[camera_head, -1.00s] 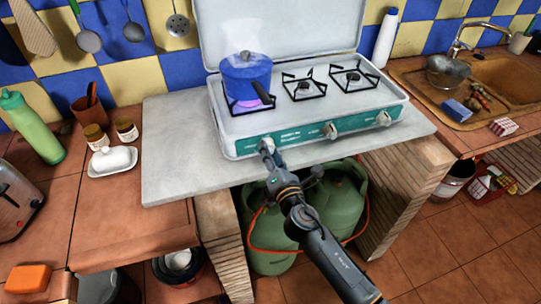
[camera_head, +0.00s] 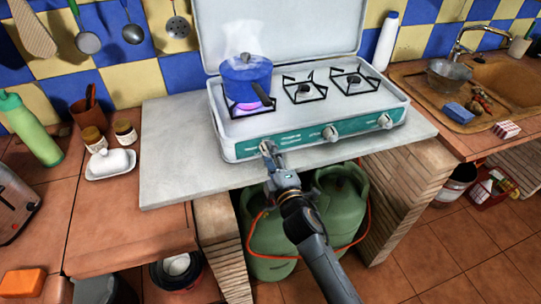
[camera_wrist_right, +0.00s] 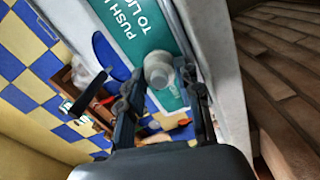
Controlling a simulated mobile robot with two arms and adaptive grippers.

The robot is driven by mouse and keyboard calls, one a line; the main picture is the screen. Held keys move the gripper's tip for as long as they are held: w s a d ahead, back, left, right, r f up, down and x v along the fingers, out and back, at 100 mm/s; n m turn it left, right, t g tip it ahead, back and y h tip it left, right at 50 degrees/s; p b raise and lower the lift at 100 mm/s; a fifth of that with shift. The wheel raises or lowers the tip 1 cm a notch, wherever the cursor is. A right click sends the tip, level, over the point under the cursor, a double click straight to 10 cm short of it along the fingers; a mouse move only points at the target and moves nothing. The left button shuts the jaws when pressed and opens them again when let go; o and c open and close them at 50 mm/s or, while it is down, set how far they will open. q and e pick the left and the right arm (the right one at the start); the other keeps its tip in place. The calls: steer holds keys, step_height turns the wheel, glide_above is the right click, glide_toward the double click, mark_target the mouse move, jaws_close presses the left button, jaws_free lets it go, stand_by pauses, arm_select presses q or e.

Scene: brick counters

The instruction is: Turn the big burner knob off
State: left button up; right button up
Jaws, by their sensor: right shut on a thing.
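The white stove (camera_head: 300,120) stands on the counter with its lid up. A blue pot (camera_head: 246,76) sits on its left burner, and a purple-blue flame (camera_head: 240,107) glows under the pot. The big burner knob (camera_head: 265,146) is the leftmost knob on the green front panel. My right gripper (camera_head: 268,152) is shut on this knob from the front and partly hides it. In the right wrist view the grey-white knob (camera_wrist_right: 158,68) sits between the two fingers of the gripper (camera_wrist_right: 161,84). My left gripper is out of view.
Two other knobs (camera_head: 330,133) (camera_head: 385,121) are along the panel to the right. Green gas bottles (camera_head: 342,205) with an orange hose stand below the counter slab (camera_head: 175,150), behind my right arm.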

steer(key=m, duration=0.5)
steer(key=shift+m+p, duration=0.3)
steer(key=shift+p, duration=0.1)
steer(key=m+p, duration=0.1)
steer(key=m, duration=0.3)
steer(key=shift+m, duration=0.4)
steer(key=o, duration=1.2)
steer(key=shift+c, duration=0.2)
steer(key=shift+s, duration=0.15)
steer(key=v, duration=1.1)
steer(key=shift+s, duration=0.3)
